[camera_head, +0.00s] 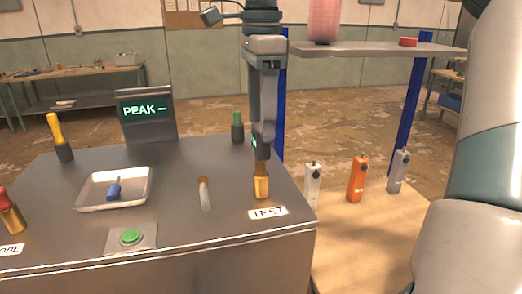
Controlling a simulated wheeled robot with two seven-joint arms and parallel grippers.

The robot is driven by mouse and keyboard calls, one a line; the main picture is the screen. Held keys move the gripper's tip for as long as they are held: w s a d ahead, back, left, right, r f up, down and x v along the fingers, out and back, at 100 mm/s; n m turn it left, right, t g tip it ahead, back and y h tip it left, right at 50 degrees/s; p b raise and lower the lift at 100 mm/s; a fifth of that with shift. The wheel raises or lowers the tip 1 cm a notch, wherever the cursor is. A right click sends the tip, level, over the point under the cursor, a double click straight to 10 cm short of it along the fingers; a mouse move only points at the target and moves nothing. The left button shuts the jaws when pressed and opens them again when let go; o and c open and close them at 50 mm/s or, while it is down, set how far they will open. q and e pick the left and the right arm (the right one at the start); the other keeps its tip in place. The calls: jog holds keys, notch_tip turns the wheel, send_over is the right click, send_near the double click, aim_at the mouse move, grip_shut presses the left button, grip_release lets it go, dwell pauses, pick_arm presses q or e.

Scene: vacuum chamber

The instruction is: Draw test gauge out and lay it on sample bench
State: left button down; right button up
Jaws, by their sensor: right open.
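My right gripper (262,135) points down above the chamber top's right end. Its jaws are open, around or just in front of a dark upright piece with a small green mark, probably the test gauge (254,143); the fingers hide most of it. Below is a gold fitting (261,187), behind the TEST label (268,212). I cannot tell whether the fingers touch the gauge. A pale wooden top (365,250) at the right may be the sample bench. My left gripper is out of view.
White (312,186), orange (356,178) and grey (398,172) upright units stand on the wooden top, whose front is clear. A tray (88,200) with a blue piece, a green button (130,236) and a PEAK display (146,112) are left. A raised shelf (370,48) stands behind.

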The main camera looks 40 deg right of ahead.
aim_at(261, 148)
notch_tip(261, 148, down, 8)
jog(key=shift+r+p, duration=0.1)
jog(key=shift+p, duration=0.5)
jog(key=shift+f, duration=0.2)
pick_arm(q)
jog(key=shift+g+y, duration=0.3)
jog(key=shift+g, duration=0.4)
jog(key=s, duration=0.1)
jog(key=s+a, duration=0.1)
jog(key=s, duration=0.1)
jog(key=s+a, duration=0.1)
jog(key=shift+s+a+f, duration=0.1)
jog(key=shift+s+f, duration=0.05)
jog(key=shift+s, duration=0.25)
pick_arm(e)
jog(key=shift+c, duration=0.6)
jog(key=c, duration=1.1)
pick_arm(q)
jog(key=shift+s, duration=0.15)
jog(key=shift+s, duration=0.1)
pick_arm(e)
jog(key=shift+r, duration=0.15)
